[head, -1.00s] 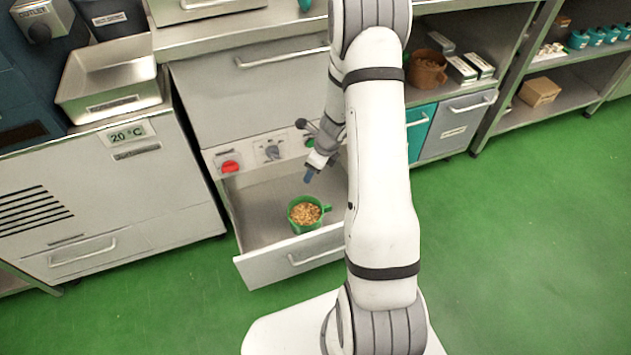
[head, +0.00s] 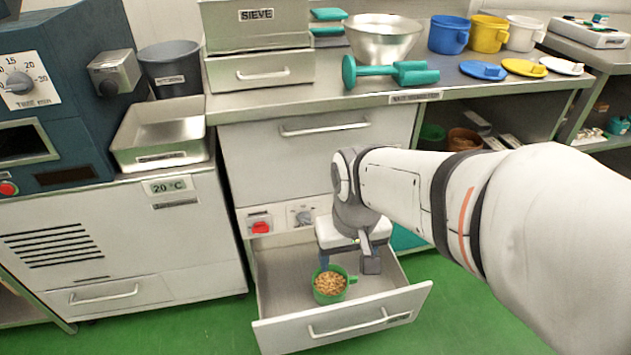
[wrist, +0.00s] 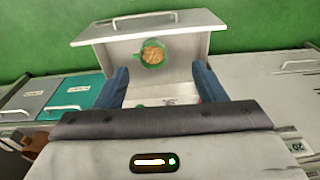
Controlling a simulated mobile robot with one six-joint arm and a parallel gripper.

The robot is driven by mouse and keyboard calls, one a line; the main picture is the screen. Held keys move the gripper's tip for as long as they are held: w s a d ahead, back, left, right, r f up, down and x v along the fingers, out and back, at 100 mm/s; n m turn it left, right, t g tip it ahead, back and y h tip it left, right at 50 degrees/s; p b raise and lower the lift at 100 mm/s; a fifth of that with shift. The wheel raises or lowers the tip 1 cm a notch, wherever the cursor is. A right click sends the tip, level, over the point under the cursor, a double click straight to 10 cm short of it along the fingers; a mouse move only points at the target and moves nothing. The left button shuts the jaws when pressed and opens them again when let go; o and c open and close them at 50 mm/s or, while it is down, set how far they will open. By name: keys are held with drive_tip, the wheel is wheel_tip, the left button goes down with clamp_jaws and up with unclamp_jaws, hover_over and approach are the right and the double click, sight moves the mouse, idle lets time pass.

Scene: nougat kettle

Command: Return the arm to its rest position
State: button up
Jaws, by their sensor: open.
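My gripper (head: 347,266) is open and empty above the open drawer (head: 283,270) in the head view. Its two dark fingers point down, one on each side in the wrist view (wrist: 160,85). A green mug (head: 325,291) full of light brown pieces stands upright in the drawer. The mug also shows in the wrist view (wrist: 152,54), beyond the fingertips and apart from them. My arm reaches in from the right of the head view and hides part of the cabinet.
A steel counter (head: 460,92) above the drawer holds a steel bowl (head: 383,42), a teal tool (head: 390,72) and several coloured mugs and lids. A steel tray (head: 160,125) sits on the left cabinet. Green floor (head: 190,330) lies clear in front.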

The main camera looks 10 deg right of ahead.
wheel_tip(320, 180, up, 30)
drive_tip(key=t+p, duration=0.1)
drive_tip(key=p, duration=2.5)
drive_tip(key=shift+d+f+p, duration=0.15)
drive_tip(key=shift+f+p, duration=0.05)
drive_tip(key=shift+p, duration=0.15)
drive_tip(key=shift+s+r, duration=0.2)
drive_tip(key=shift+r, duration=0.05)
